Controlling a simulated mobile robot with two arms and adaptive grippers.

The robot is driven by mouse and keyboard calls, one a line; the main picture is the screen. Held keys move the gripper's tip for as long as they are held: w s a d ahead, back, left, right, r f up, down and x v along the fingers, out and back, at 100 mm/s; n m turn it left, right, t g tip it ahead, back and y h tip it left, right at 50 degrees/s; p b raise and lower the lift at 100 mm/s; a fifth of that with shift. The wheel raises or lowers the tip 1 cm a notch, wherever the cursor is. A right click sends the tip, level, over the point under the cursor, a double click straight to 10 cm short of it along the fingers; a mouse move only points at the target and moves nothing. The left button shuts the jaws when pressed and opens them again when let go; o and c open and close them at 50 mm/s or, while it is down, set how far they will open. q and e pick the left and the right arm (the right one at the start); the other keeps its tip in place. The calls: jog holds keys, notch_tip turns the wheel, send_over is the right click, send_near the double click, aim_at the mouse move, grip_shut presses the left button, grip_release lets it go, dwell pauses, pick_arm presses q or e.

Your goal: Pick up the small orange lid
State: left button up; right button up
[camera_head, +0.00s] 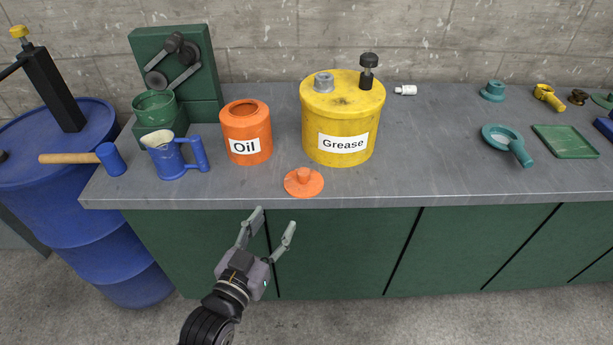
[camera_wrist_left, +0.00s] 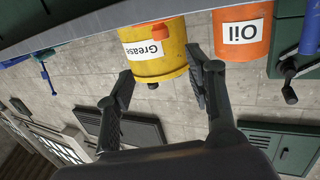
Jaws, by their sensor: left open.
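The small orange lid (camera_head: 303,183) lies flat near the front edge of the grey worktop, with its round knob upward. It is in front of and between the orange Oil can (camera_head: 247,147) and the yellow Grease drum (camera_head: 343,112). My left gripper (camera_head: 274,218) is open and empty, apart from the lid, in front of the worktop edge and to the lid's lower left. In the left wrist view, a small orange piece that looks like the lid (camera_wrist_left: 159,31) shows against the Grease drum, between the open fingers (camera_wrist_left: 160,65). My right gripper is not in view.
A blue jug (camera_head: 174,158) and a blue-headed mallet (camera_head: 108,159) are to the left on the grey worktop (camera_head: 420,165). A teal strainer-like tool (camera_head: 503,140) and a green tray (camera_head: 565,141) are to the right. The worktop right of the lid is clear.

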pick_arm(q)
send_near(301, 177)
jog(key=p+x, duration=0.1)
jog(key=x, duration=0.4)
jog(key=shift+w+a+r, duration=0.1)
jog(key=shift+w+r, duration=0.05)
jog(key=shift+w, duration=0.05)
jog(key=shift+x, duration=0.85)
jog(key=p+x, duration=0.1)
jog(key=x, duration=0.3)
jog(key=shift+w+d, duration=0.25)
jog(key=shift+w, duration=0.05)
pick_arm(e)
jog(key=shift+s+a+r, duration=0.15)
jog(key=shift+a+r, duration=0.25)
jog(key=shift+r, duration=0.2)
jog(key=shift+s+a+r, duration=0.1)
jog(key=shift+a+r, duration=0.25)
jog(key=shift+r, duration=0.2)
pick_arm(q)
jog(key=shift+c, duration=0.4)
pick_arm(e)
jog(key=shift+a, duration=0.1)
pick_arm(q)
jog(key=shift+c, duration=1.2)
jog(key=c, duration=0.7)
grip_shut()
